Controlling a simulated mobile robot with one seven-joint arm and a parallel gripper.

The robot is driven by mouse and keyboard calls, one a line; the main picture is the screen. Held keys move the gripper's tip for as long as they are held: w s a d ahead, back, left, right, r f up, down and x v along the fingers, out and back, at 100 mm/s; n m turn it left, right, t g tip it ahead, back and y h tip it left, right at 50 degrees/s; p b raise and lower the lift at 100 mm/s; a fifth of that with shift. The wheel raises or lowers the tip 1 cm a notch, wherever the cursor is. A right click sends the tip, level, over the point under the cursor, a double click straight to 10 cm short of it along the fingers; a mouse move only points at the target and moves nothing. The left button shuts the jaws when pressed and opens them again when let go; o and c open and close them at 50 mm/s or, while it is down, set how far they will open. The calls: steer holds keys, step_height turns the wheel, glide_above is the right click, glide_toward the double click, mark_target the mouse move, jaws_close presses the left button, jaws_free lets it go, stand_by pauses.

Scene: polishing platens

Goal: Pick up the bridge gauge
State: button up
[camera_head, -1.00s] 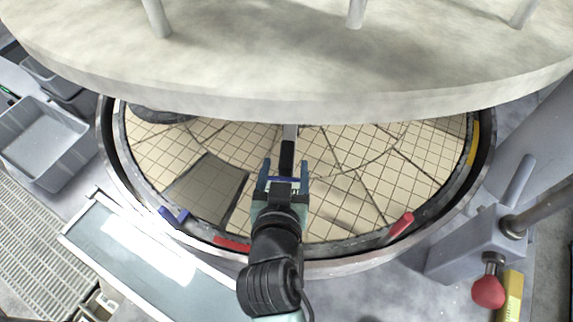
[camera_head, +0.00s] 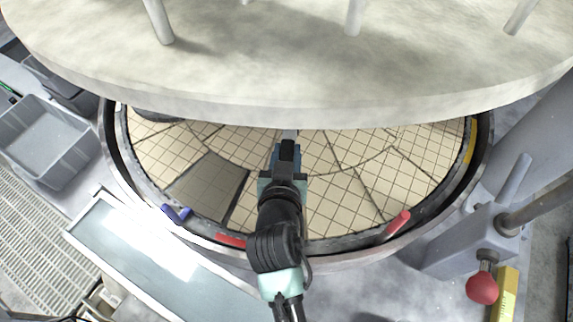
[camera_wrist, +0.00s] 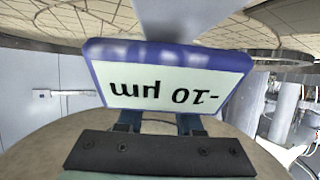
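The bridge gauge (camera_wrist: 166,86) fills the middle of the wrist view. It has a blue-framed pale display reading "-10 µm" upside down. My gripper (camera_wrist: 160,123) has its two dark blue fingers close together at the gauge, and they appear shut on it. The exact contact is hidden behind the display. In the head view my gripper (camera_head: 284,158) is over the middle of the tiled platen (camera_head: 335,205), close to the rim of the upper plate. My wrist hides most of the gauge there. A narrow grey bar shows just beyond the fingers.
The thick upper plate (camera_head: 290,80) overhangs the far half of the platen, leaving a low gap. A raised ring with a red handle (camera_head: 396,224) and a blue clip (camera_head: 175,213) surrounds the platen. Grey bins (camera_head: 45,140) stand left; a red-knobbed post (camera_head: 482,288) stands right.

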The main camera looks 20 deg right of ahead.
jaws_close()
stand_by(0.8)
steer(key=shift+r, duration=0.15)
